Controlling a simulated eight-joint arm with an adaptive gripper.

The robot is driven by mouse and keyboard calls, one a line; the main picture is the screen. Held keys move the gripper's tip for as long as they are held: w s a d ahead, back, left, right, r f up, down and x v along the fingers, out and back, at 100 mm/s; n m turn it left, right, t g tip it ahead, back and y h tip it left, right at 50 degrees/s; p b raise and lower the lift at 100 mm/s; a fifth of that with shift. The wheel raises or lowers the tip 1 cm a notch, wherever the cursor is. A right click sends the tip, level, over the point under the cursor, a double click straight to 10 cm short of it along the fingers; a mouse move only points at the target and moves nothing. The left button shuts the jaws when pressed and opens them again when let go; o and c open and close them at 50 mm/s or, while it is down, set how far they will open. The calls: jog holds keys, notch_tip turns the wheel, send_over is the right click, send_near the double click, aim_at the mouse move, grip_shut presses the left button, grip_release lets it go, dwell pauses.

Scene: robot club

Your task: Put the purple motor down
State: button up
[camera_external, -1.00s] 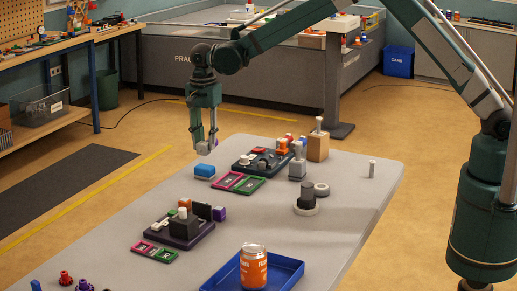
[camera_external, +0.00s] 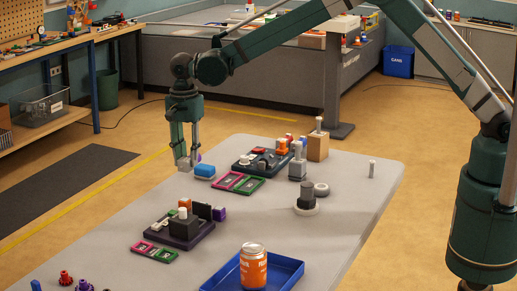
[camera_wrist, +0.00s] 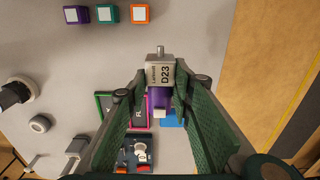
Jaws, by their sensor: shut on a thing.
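The purple motor (camera_wrist: 160,98) is between the fingers of my gripper (camera_wrist: 163,88) in the wrist view. It has a grey end marked D23 and a short shaft. In the external view my gripper (camera_external: 186,163) points down near the table's far left edge, shut on the motor (camera_external: 184,167), whose grey end shows small below the fingers. The motor is close to the grey table top (camera_external: 130,205); I cannot tell whether it touches. The fingers hide part of it.
A blue block (camera_external: 204,170) lies just right of my gripper. Pink and green frames (camera_external: 238,183) and a dark tray of parts (camera_external: 243,164) lie further right. A blue tray (camera_external: 286,272) holding an orange jar (camera_external: 253,266) is at the front. Bare table lies in front of my gripper.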

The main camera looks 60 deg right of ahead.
jog(key=shift+f, duration=0.1)
jog(key=shift+f+b, duration=0.35)
jog(key=shift+f, duration=2.65)
jog(key=shift+f, duration=1.9)
jog(key=shift+f+b, duration=0.15)
jog(key=shift+b, duration=0.15)
jog(key=o, duration=1)
notch_tip(320, 180, up, 12)
jog(key=shift+a+r+p, duration=0.1)
jog(key=shift+r+p, duration=0.05)
jog(key=shift+p, duration=0.55)
